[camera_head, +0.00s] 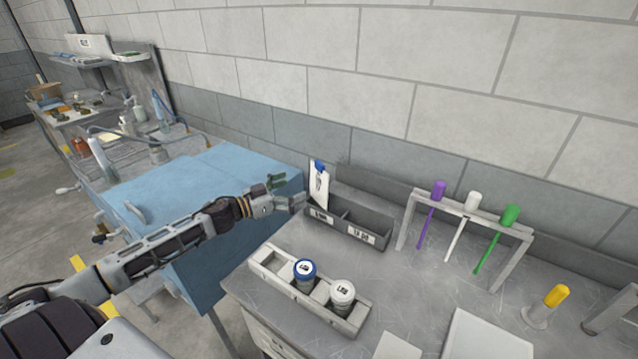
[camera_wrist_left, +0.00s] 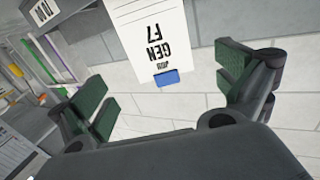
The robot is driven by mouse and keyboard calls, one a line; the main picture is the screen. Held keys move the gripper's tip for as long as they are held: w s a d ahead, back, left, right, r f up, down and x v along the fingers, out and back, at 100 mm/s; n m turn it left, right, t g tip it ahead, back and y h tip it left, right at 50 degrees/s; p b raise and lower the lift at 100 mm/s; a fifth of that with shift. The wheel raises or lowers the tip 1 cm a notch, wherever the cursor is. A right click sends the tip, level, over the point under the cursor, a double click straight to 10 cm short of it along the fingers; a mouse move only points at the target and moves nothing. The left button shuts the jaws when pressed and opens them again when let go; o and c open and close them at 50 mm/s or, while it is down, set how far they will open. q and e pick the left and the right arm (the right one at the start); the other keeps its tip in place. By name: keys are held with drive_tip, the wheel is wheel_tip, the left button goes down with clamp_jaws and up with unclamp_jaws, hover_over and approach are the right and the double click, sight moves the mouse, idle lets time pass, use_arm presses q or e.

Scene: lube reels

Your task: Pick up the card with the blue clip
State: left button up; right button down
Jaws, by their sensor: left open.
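The white card (camera_head: 319,188) with a blue clip (camera_head: 319,165) at its top stands upright in the left compartment of a grey two-part bin (camera_head: 352,226). In the left wrist view the card (camera_wrist_left: 150,35) shows upside down with black print, and its blue clip (camera_wrist_left: 167,79) lies between the spread fingers. My left gripper (camera_head: 288,192) is just left of the card in the head view. In the left wrist view its green-padded fingers (camera_wrist_left: 165,90) are wide apart and empty, with the card between and beyond them. My right gripper is not in view.
A tray (camera_head: 262,270) with a blue-lidded jar (camera_head: 305,273) and a white-lidded jar (camera_head: 342,294) stands in front of the bin. A rack (camera_head: 466,214) with purple, white and green tools stands right. A yellow-topped tool (camera_head: 556,297) is farther right. A wall is behind.

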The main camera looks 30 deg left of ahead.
sight(319, 180)
use_arm(q)
drive_tip(key=shift+x, duration=2.1)
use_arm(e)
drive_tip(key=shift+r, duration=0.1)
use_arm(q)
drive_tip(key=shift+w+d, duration=0.1)
drive_tip(key=shift+w, duration=0.1)
drive_tip(key=shift+p+x, duration=0.4)
drive_tip(key=shift+x, duration=1.05)
drive_tip(key=shift+w+d+f, duration=0.2)
drive_tip(key=shift+w+d, duration=0.3)
drive_tip(key=shift+w, duration=0.2)
drive_tip(key=shift+w+d, duration=0.1)
drive_tip(key=shift+w, duration=0.05)
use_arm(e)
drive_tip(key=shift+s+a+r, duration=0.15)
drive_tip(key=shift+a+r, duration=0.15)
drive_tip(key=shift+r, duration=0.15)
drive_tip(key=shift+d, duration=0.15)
